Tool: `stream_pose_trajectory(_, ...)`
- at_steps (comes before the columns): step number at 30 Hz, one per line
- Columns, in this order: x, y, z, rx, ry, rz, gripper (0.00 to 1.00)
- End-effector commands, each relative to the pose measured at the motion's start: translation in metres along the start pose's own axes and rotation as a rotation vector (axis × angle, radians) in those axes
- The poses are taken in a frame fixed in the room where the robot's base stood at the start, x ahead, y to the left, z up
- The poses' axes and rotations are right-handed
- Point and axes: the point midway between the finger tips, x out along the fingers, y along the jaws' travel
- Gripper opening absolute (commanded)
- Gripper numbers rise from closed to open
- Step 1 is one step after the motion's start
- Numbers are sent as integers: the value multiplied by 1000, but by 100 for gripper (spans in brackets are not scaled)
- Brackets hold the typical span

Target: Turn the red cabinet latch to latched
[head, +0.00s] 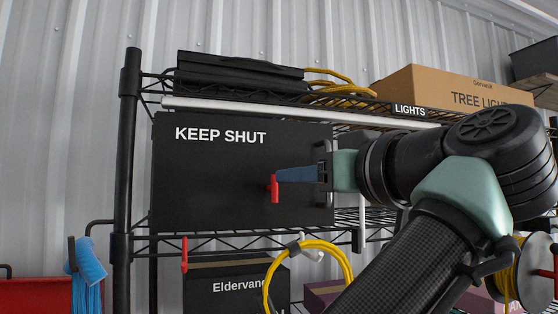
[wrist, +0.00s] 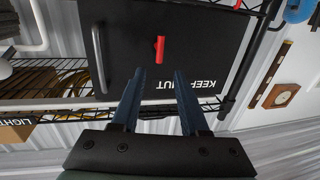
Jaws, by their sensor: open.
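The red cabinet latch (head: 275,189) is a small red handle on the front of a black cabinet (head: 210,180) marked "KEEP SHUT". Its bar stands about upright in the head view. My gripper (head: 279,175) reaches in from the right, with its blue fingers close to the latch's upper part. In the wrist view, my gripper (wrist: 160,71) is open and empty, and the latch (wrist: 160,48) shows beyond the fingertips, about in line with the gap between them. I cannot tell whether a finger touches it.
The cabinet stands on a black wire shelf rack with a post (head: 125,150) at left. A black bar handle (wrist: 99,58) is on the cabinet front. A yellow cable coil (head: 308,252) hangs below. Boxes (head: 420,88) sit above.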

Motion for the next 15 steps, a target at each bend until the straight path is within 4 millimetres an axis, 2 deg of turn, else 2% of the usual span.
stream_pose_trajectory(1,12,-1,-7,3,-2,-5,44)
stream_pose_trajectory(6,42,-1,-6,2,-2,-2,44)
stream_pose_trajectory(15,68,1,-2,1,0,2,44)
